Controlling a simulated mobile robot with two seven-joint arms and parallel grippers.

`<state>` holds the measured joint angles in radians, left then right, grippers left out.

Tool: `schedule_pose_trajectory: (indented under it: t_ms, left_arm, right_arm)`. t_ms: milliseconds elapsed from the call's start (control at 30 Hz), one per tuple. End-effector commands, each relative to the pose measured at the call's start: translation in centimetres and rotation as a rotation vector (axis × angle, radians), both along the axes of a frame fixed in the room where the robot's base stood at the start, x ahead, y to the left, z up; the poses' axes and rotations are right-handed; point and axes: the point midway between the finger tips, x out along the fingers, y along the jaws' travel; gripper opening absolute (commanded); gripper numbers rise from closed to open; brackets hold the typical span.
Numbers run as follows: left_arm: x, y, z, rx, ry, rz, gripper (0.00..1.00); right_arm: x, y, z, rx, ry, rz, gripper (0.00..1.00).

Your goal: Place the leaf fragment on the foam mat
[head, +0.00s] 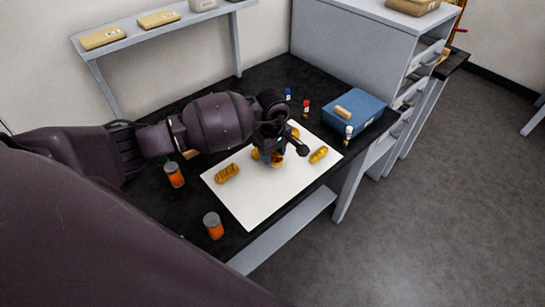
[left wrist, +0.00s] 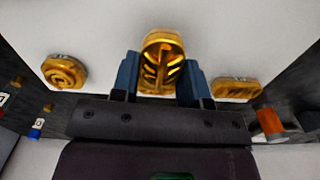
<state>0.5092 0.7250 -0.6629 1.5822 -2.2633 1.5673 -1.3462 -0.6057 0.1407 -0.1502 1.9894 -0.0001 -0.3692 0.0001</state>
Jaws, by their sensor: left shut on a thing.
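The leaf fragment (left wrist: 162,62) is a gold oval with raised leaf-like ribs. In the left wrist view it sits between the two blue fingers of my left gripper (left wrist: 160,78), which is shut on it. In the head view my left gripper (head: 268,153) points down over the white foam mat (head: 256,203), with gold (head: 277,160) showing at its fingertips. I cannot tell whether the fragment touches the mat. My right gripper is not in view.
A barred fragment (head: 227,173) and another gold fragment (head: 318,155) lie on the mat either side of the gripper. Orange jars (head: 174,174) (head: 213,226) stand left. A blue box (head: 354,112) and small capped bottles (head: 306,108) stand at the right and back. The mat's front is clear.

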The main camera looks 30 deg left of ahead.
Motion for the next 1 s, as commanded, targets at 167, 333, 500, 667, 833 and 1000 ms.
schedule_pose_trajectory:
  t_ms: [167, 333, 500, 667, 833, 1000]
  left_arm:
    - [0.0, 0.0, -2.2, -0.001, 0.002, 0.001, 0.19]
    - [0.0, 0.0, -2.3, 0.0, 0.0, -0.001, 0.19]
    - [0.0, 0.0, -2.5, 0.0, 0.0, -0.001, 0.19]
    - [0.0, 0.0, -2.6, 0.0, 0.001, 0.0, 0.53]
    - [0.0, 0.0, -2.6, 0.0, 0.001, 0.0, 0.67]
    - [0.0, 0.0, -2.6, 0.0, 0.001, 0.0, 0.67]
  right_arm:
    - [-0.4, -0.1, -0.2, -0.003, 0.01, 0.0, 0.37]
    - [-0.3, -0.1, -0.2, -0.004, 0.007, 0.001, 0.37]
    - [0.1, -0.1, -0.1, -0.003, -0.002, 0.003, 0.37]
    - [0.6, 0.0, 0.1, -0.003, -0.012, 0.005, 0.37]
    - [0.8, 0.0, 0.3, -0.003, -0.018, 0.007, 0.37]
    - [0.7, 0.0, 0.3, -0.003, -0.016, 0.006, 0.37]
